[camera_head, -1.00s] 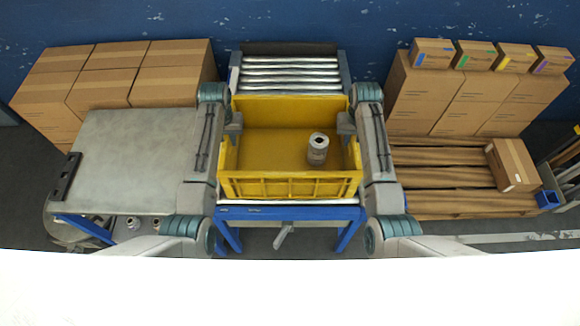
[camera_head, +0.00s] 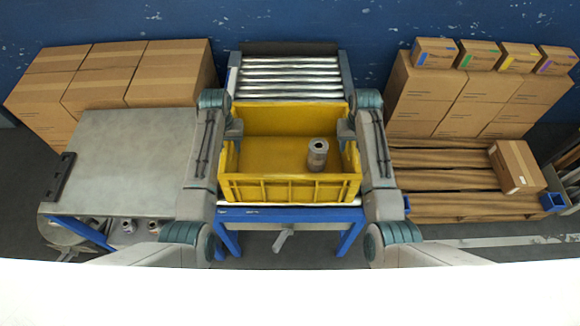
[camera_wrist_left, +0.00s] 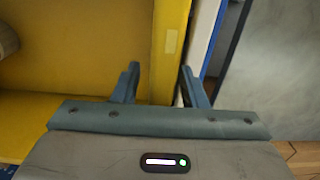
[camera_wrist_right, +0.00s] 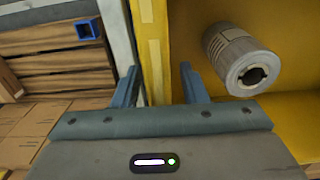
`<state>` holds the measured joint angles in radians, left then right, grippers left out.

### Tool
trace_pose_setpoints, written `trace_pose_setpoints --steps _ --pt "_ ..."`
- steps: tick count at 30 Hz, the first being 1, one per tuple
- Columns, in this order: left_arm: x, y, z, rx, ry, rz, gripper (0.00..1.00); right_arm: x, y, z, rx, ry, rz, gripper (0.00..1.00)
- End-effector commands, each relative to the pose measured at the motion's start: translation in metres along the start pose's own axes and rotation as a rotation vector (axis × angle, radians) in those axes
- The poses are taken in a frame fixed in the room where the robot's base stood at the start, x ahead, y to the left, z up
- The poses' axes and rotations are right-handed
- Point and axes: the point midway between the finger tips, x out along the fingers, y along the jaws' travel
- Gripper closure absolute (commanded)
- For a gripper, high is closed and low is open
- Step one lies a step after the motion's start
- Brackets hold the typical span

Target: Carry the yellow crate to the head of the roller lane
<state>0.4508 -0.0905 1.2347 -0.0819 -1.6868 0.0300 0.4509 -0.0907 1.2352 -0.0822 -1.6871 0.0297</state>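The yellow crate (camera_head: 290,191) sits upright over the front part of the roller lane (camera_head: 290,75). A grey metal cylinder (camera_head: 317,156) stands inside it, right of centre, and also shows in the right wrist view (camera_wrist_right: 242,62). My left gripper (camera_wrist_left: 160,85) straddles the crate's left wall, one finger inside and one outside. My right gripper (camera_wrist_right: 160,85) straddles the right wall the same way. Both look open, with a narrow gap between the inner finger and the wall. Contact at the outer fingers is hard to tell.
Bare rollers run behind the crate to a dark end plate (camera_head: 290,48). A grey table (camera_head: 130,160) stands close on the left. Stacked cartons stand behind both sides. A pallet (camera_head: 440,180) with one carton (camera_head: 516,167) lies to the right.

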Motion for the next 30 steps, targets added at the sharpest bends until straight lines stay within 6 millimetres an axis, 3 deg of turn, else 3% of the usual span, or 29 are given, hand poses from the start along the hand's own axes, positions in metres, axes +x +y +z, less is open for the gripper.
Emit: trace_pose_setpoints --steps 4,9,20,23,30 --pt "0.000 0.000 0.000 0.000 0.000 0.000 0.57 0.000 0.000 0.000 0.000 0.000 0.000 0.61" --pt "0.000 0.000 0.000 0.000 0.000 0.000 0.25 0.000 0.000 0.000 0.000 0.000 0.000 0.61" --pt "-0.006 0.000 -0.001 0.000 0.001 0.000 0.25 0.000 0.000 0.000 0.000 0.000 0.000 0.61" --pt "-0.018 0.000 -0.001 0.000 0.003 0.000 0.25 0.000 0.000 0.000 0.000 0.000 0.000 0.61" --pt "-0.070 0.000 -0.001 0.000 0.006 0.000 0.25 0.000 0.000 0.000 0.000 0.000 0.000 0.61"
